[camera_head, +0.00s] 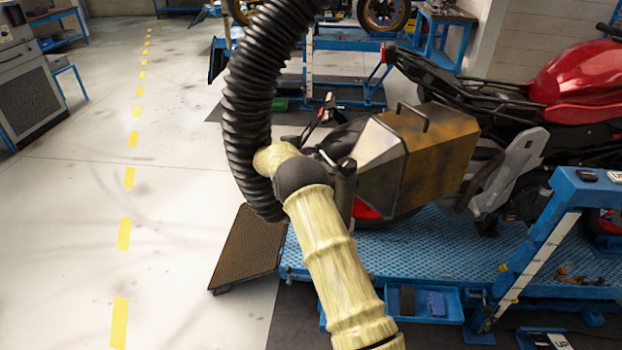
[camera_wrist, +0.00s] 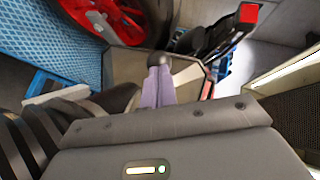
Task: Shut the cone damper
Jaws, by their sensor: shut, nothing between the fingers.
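The cone (camera_head: 420,160) is a brown, rust-stained metal hood with paler angled faces and a black handle on top. It sits by the rear of the red motorcycle, and its pale rim plates (camera_wrist: 125,68) show in the wrist view. A round black knob (camera_wrist: 160,59), perhaps the damper's, appears right at my fingertips. I cannot tell whether they touch. My gripper (camera_wrist: 158,75) is shut and empty, its lavender fingers pointing at the cone. In the head view my arm hides the fingers and the cone's near side. The damper plate's position cannot be made out.
A thick black ribbed hose (camera_head: 250,100) hangs close beside my arm and shows at left in the wrist view. The red motorcycle (camera_head: 585,85) stands on a blue lift (camera_head: 430,250) with a brown ramp (camera_head: 248,250). Open floor (camera_head: 70,220) lies to the left.

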